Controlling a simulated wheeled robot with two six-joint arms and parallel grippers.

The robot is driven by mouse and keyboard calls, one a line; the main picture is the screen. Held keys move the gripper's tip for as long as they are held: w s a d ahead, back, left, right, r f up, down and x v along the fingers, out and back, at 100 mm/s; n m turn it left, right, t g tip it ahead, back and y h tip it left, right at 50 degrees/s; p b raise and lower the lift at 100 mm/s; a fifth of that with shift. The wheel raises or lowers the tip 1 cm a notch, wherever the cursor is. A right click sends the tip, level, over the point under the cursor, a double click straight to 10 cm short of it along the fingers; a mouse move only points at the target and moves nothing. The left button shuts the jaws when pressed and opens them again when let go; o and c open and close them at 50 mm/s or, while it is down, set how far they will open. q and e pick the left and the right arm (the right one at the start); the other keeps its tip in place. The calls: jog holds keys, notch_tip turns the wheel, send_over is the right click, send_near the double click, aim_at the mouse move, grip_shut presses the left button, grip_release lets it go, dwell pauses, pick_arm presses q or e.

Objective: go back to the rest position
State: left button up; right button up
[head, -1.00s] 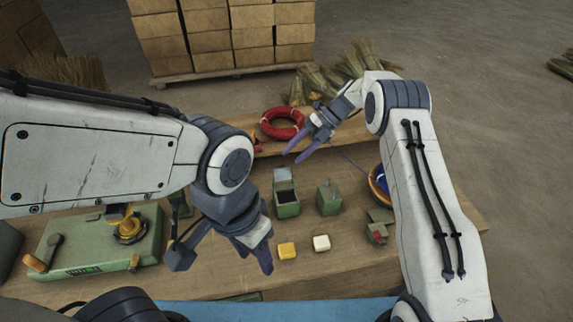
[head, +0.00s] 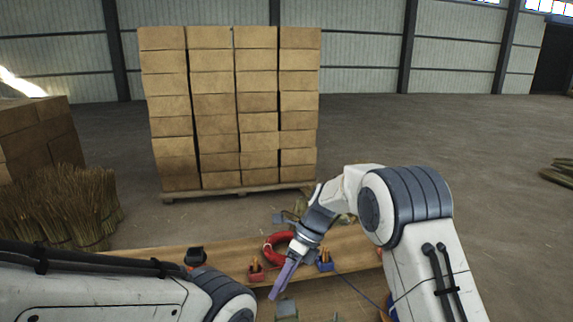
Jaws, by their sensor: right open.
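My right gripper (head: 282,285) hangs over the wooden workbench (head: 165,255), its purple fingers pointing down and to the left. It is open, with nothing seen between its fingers. My right arm comes in from the lower right. My left arm crosses the lower left corner, and its gripper is below the picture's edge. A red ring (head: 271,249) lies on the bench behind the right gripper, partly hidden by it.
A small red holder (head: 257,275) and a blue holder (head: 325,264) flank the right gripper. A green box (head: 287,310) shows at the bottom edge. Stacked cartons (head: 230,110) stand behind the bench, and straw bundles (head: 65,208) at left. Open floor lies at right.

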jog(key=s+r+n+t+h, duration=0.1)
jog(key=s+r+n+h, duration=0.35)
jog(key=s+n, duration=1.1)
jog(key=s+d+n+t, duration=0.1)
jog(key=s+d+n, duration=0.2)
jog(key=s+n, duration=0.4)
jog(key=s+d+n+t, duration=0.1)
jog(key=s+d+n, duration=0.2)
jog(key=s+n, duration=0.3)
jog(key=shift+s+r+n, duration=0.3)
jog(key=shift+s+n, duration=0.1)
jog(key=shift+n, duration=0.65)
